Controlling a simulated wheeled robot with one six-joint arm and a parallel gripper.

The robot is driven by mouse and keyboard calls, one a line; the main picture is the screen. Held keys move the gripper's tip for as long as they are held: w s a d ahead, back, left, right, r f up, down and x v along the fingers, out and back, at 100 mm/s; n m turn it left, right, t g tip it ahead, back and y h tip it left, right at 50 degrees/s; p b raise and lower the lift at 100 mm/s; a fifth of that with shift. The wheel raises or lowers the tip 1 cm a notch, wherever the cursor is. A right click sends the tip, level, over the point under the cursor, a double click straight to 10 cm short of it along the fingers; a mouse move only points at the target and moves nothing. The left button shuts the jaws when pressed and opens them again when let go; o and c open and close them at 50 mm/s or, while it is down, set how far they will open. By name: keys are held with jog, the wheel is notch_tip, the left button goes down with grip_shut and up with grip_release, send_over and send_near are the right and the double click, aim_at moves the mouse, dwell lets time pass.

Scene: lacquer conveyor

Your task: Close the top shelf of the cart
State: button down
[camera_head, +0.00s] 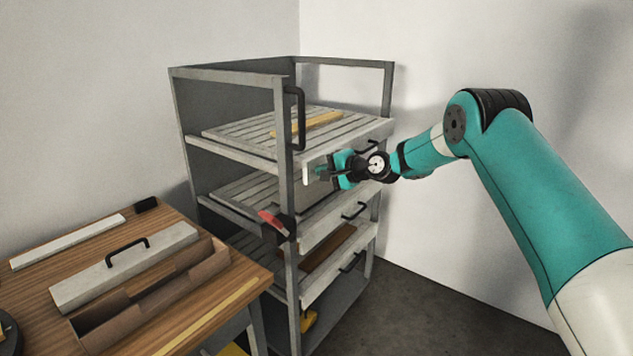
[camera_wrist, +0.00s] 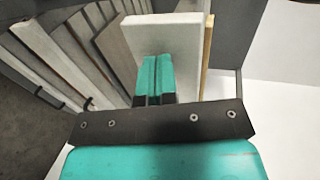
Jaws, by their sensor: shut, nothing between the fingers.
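The grey metal cart (camera_head: 232,76) stands against the wall with several shelves. Its top shelf (camera_head: 358,131) is a pale slatted board with a yellow strip (camera_head: 309,124) lying on it. This shelf's right side sticks out past the cart's front post. My gripper (camera_head: 318,173) is at the front of the cart, just below the top shelf's front edge. In the wrist view, my gripper (camera_wrist: 157,75) has its teal fingers together, empty, in front of a pale panel (camera_wrist: 178,35). The fingertips overlap that panel; I cannot tell whether they touch it. My gripper and wrist partly hide the shelf front.
Lower shelves with black handles (camera_head: 353,211) jut out beneath. A black vertical handle (camera_head: 295,118) and a red-and-black latch (camera_head: 276,225) are on the front post. A wooden table (camera_head: 255,273) stands left, holding a grey box lid (camera_head: 125,267). The floor (camera_head: 420,310) at right is clear.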

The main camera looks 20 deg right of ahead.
jog(key=shift+w+a+r, duration=0.15)
jog(key=shift+w+a, duration=0.7)
jog(key=shift+w, duration=0.15)
jog(key=shift+a, duration=0.15)
